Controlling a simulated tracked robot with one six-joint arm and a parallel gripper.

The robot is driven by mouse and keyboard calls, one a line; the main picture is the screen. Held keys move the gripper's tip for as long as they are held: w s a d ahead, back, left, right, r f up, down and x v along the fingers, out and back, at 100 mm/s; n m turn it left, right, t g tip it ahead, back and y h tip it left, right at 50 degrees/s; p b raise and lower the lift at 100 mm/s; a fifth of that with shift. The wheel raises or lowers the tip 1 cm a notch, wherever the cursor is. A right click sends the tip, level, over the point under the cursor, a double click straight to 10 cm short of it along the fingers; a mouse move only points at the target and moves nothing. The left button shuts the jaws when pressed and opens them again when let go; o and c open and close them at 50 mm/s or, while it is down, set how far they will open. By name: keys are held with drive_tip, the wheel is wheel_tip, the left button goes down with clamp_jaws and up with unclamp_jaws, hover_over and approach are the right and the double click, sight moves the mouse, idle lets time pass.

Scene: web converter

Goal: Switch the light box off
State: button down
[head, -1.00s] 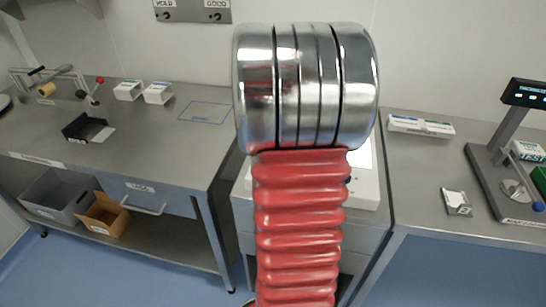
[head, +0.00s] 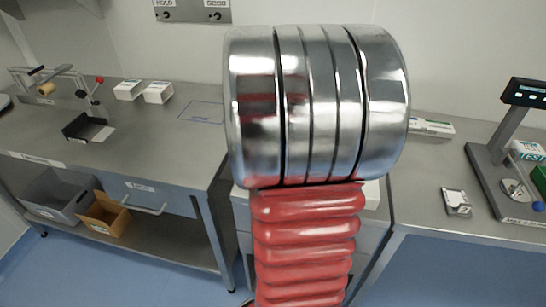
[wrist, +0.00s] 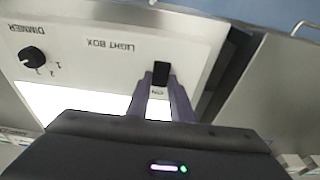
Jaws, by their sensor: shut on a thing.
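The light box (wrist: 105,45) fills the upper left of the wrist view, upside down, with its label readable. Its panel (wrist: 80,103) glows bright white. A black switch (wrist: 161,70) sits on its face, with an ON mark beside it. My gripper (wrist: 160,84) has its two fingers at either side of the switch and is shut on it. In the head view my arm hides nearly all of the light box; only a white edge (head: 372,195) shows, and the gripper is hidden.
A black dimmer knob (wrist: 31,57) is on the same face. In the head view, a steel bench (head: 150,130) stands at the left and another (head: 430,165) at the right. A stand with a display (head: 505,150) is on the right bench.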

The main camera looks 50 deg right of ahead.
drive_tip(key=shift+s+a+t+h, duration=0.1)
drive_tip(key=shift+a+t+h, duration=0.2)
drive_tip(key=shift+h, duration=0.45)
drive_tip(key=shift+a+t+h, duration=0.15)
drive_tip(key=shift+t+h, duration=0.25)
drive_tip(key=shift+h, duration=0.35)
drive_tip(key=c, duration=1.6)
unclamp_jaws()
drive_tip(key=shift+o, duration=0.2)
drive_tip(key=v, duration=1.3)
drive_tip(key=shift+a+r, duration=0.15)
drive_tip(key=shift+r, duration=0.15)
